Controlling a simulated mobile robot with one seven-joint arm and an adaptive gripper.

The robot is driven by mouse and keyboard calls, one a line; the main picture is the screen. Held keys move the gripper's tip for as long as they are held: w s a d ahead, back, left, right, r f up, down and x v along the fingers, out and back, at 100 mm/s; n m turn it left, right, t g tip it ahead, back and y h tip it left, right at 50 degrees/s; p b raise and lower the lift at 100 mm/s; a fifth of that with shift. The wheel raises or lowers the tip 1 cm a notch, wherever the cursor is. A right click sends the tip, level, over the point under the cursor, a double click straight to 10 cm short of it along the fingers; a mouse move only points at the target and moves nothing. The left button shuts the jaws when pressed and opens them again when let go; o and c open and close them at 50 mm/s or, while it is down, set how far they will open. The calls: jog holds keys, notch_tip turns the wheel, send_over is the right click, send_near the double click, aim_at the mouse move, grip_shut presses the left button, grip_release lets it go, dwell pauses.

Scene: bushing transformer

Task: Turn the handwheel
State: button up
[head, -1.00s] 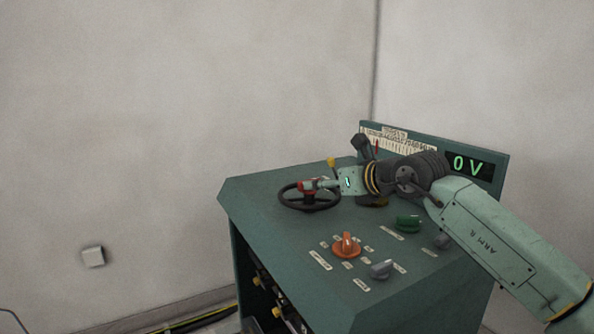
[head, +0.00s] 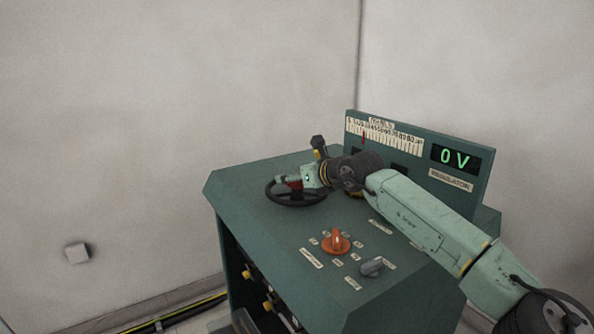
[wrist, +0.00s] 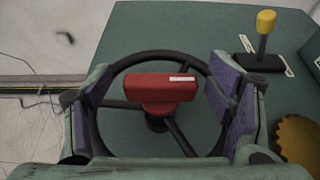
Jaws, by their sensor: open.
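The handwheel (head: 299,201) is a black ring with spokes on the left part of the green console's top. In the wrist view its ring (wrist: 150,57) lies between my fingers, with a red block (wrist: 160,92) bearing a white label at its hub. My gripper (wrist: 168,100) is open, its two purple-padded fingers at the left and right sides of the wheel. In the head view my gripper (head: 289,182) is over the wheel and hides part of it. I cannot tell whether the fingers touch the rim.
The console (head: 250,187) also carries an orange knob (head: 337,243), a grey knob (head: 372,267) and a display (head: 456,157) reading 0 V. A yellow-tipped lever (wrist: 265,22) stands right of the wheel, near a yellow round part (wrist: 298,140). Cables (head: 175,318) run along the floor.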

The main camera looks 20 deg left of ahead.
jog(key=shift+w+a+f, duration=0.1)
jog(key=shift+w+a, duration=0.05)
jog(key=shift+a, duration=0.05)
jog(key=shift+c, duration=0.5)
jog(key=c, duration=1.6)
